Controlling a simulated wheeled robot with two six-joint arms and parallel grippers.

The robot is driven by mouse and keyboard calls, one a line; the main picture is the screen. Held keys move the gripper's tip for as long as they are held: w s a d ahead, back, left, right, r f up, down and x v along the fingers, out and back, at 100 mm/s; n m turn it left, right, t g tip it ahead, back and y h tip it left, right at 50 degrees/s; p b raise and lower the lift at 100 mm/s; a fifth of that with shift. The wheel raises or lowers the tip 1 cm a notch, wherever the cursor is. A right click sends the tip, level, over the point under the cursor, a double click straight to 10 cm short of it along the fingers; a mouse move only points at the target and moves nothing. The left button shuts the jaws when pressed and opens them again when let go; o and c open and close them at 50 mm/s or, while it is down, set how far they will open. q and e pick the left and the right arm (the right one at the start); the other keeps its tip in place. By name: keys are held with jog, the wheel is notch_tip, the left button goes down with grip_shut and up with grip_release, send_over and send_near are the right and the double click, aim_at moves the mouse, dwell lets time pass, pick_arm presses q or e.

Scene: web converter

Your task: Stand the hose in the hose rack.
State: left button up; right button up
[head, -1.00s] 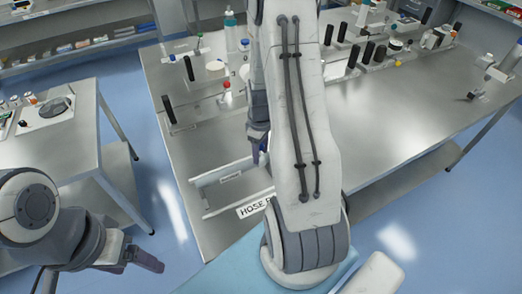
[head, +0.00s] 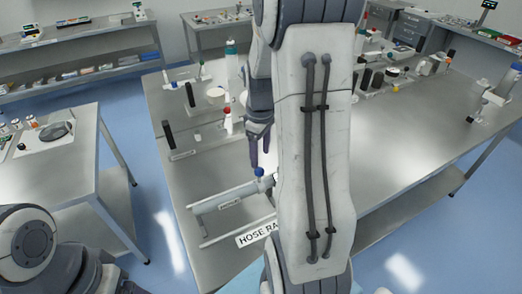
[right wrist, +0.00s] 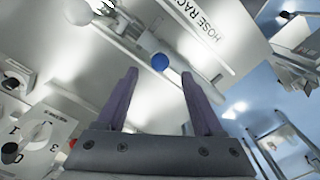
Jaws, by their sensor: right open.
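The hose rack (head: 207,242) is a pale two-railed frame on the steel table, with a "HOSE RACK" label (head: 255,236) in front. A pale piece with a blue end (head: 260,172), probably the hose, shows at the rack's back right. It looks upright, but my right arm hides part of it. In the right wrist view the blue end (right wrist: 160,62) is round and lies between and just beyond the fingertips. My right gripper (head: 260,150) is open, just above the blue end, with no grip on it. My left gripper (head: 128,287) is mostly cut off at the bottom edge.
A white bottle with a red cap (head: 228,120), a teal-capped bottle (head: 232,65) and dark upright handles (head: 167,134) stand behind the rack. A side table (head: 85,170) is at left. The right part of the steel table (head: 410,140) is largely clear.

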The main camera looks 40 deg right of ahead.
jog(key=shift+r, duration=0.9)
jog(key=s+a+r+n, duration=0.1)
jog(key=a, duration=0.9)
jog(key=s+a+r+n, duration=0.1)
jog(key=s+a+r, duration=0.1)
jog(key=a, duration=0.7)
jog(key=s+a+n+y, duration=0.1)
jog(key=s+a, duration=1)
jog(key=s, duration=0.2)
jog(key=shift+a, duration=0.35)
jog(key=shift+s, duration=0.1)
